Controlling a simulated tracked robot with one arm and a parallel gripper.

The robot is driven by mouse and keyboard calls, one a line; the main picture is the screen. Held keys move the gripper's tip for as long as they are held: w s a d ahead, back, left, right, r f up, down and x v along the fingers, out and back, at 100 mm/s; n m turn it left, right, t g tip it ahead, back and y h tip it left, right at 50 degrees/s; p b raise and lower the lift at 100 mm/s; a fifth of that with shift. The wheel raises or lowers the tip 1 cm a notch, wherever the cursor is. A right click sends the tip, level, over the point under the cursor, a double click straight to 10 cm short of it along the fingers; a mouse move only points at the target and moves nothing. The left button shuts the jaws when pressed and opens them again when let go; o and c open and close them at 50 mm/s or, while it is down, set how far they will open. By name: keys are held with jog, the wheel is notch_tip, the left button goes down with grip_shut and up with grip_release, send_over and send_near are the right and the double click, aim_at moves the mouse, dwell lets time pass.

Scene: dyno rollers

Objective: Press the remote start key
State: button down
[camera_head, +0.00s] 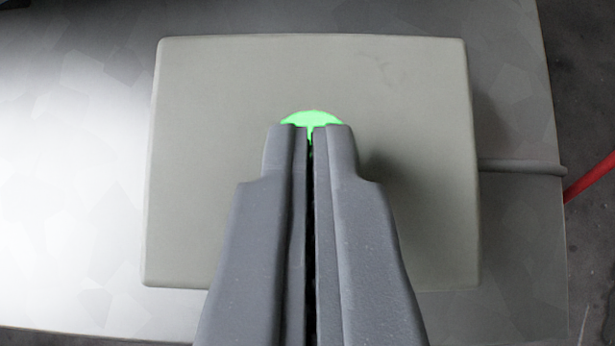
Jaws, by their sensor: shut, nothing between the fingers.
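A beige-grey box (220,120) with rounded corners fills the middle of the head camera view. A bright green round key (313,117) shows near the middle of its face. My gripper (312,128) is shut and empty, with its dark grey fingers side by side. The fingertips overlap the key in the picture and hide its lower part; only its upper arc and a thin sliver between the tips show. I cannot tell whether the tips touch the key.
The box lies on a galvanised metal surface (80,180). A grey cable (525,167) runs from the box's right side past the metal edge. A red bar (590,178) stands at the far right above a dark floor (590,260).

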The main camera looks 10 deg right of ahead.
jog(key=shift+s+d+f, duration=0.1)
jog(key=shift+s+f, duration=0.15)
jog(key=shift+f, duration=0.35)
notch_tip(320, 180, up, 5)
jog(key=shift+w+r+p, duration=0.1)
jog(key=shift+r+p, duration=0.1)
jog(key=shift+p, duration=0.55)
jog(key=v, duration=0.9)
jog(key=shift+a+r+p, duration=0.2)
jog(key=shift+r+p, duration=0.05)
jog(key=shift+p, duration=0.2)
jog(key=s+d+r+n+t+y, duration=0.1)
jog(key=s+r, duration=0.4)
jog(key=r, duration=0.8)
jog(key=s+r+n+t+y, duration=0.1)
jog(key=s+r+t, duration=0.2)
jog(key=r, duration=0.9)
jog(key=s+d+r+n+t, duration=0.1)
jog(key=s+r+t, duration=0.1)
jog(key=s+r, duration=0.7)
notch_tip(320, 180, up, 5)
jog(key=shift+d+f+n+t+y, duration=0.15)
jog(key=shift+d+n+t+y, duration=0.15)
jog(key=shift+d+y, duration=0.1)
